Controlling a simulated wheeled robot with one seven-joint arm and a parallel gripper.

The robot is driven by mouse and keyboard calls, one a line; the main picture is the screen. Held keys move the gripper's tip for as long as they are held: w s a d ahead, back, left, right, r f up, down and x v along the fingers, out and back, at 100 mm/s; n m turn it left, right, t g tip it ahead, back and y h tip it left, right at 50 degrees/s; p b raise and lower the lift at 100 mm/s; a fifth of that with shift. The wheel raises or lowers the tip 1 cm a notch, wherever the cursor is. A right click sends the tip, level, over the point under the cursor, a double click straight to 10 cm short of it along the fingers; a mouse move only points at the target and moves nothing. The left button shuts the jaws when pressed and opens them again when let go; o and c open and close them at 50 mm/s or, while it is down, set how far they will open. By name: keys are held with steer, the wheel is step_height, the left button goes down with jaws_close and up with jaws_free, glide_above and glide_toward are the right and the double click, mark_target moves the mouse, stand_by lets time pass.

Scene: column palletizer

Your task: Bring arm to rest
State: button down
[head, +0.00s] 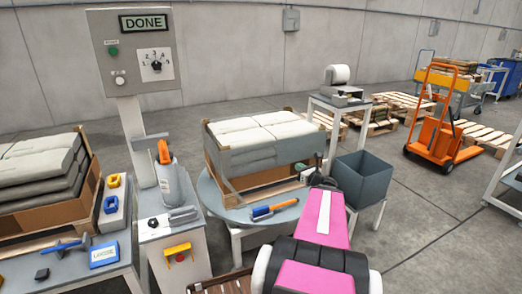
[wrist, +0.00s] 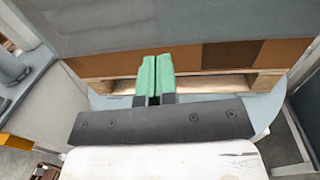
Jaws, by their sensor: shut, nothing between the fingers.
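My gripper (wrist: 155,78) has two green fingertips that are together with nothing between them in the wrist view. It points at the lower side of the loaded pallet, just above the grey round table (wrist: 262,107). In the head view my pink and black arm (head: 318,225) reaches forward from the bottom, and my gripper (head: 303,168) shows small and green at the right side of the load. The load of pale sacks (head: 265,128) sits in grey wrap over a brown carton layer on a wooden pallet (head: 265,190). I cannot tell whether my fingertips touch it.
A control panel (head: 135,55) reading DONE stands at the left. An orange-handled tool (head: 272,209) lies on the round table (head: 222,207). A dark bin (head: 361,178) stands right of my arm. A second sack stack (head: 40,175) is at far left. Open floor lies right, before an orange pallet truck (head: 435,130).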

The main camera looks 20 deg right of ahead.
steer(key=a+f+n+g+y, duration=0.2)
steer(key=a+f+n+g, duration=0.15)
steer(key=a+n, duration=0.5)
steer(key=a+f+n+g+y, duration=0.3)
steer(key=a+n+g, duration=0.25)
steer(key=a, duration=0.55)
steer(key=s+a+f+n+g+h, duration=0.3)
steer(key=a+n, duration=0.3)
steer(key=n, duration=0.4)
steer(key=s+a+f+n+g+h, duration=0.3)
steer(key=s+a+n+g+h, duration=0.2)
steer(key=a+n, duration=0.2)
steer(key=n, duration=0.2)
steer(key=shift+s+n+g, duration=0.3)
steer(key=shift+s+n, duration=0.05)
steer(key=shift+n, duration=0.05)
steer(key=shift+a, duration=0.1)
